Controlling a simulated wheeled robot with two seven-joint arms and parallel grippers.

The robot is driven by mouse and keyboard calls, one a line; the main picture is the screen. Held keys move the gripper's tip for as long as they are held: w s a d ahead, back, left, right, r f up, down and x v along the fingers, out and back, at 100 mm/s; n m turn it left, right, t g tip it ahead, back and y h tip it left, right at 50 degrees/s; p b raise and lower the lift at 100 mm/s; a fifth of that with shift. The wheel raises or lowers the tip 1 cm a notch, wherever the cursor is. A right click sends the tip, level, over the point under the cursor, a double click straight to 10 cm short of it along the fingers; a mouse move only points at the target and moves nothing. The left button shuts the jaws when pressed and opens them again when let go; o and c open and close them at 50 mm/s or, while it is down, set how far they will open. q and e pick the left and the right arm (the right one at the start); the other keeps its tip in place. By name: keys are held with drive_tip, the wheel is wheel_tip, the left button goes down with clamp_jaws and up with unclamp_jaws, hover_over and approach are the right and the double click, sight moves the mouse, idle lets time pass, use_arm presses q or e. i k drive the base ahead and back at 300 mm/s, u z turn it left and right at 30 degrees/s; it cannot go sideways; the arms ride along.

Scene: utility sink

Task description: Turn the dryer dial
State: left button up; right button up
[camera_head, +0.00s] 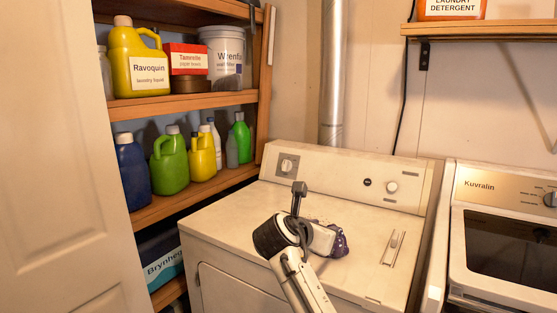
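The white dryer (225,235) stands in the middle, with a raised control panel at its back. An arm of mine, which looks like the right one, reaches in from the bottom over the dryer top. Its dark gripper (298,189) appears in front of and just below the left dial, apart from it in the picture. I cannot make out its finger gap. My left gripper is not in view.
A purple item (341,243) lies on the dryer top, partly hidden by my arm. Wooden shelves (190,103) with several bottles stand on the left, beside a white door (55,160). A washer labelled Kuvralin (480,184) stands on the right. A metal duct (333,75) rises behind the dryer.

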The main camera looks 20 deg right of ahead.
sight(287, 165)
drive_tip(key=i, duration=1.7)
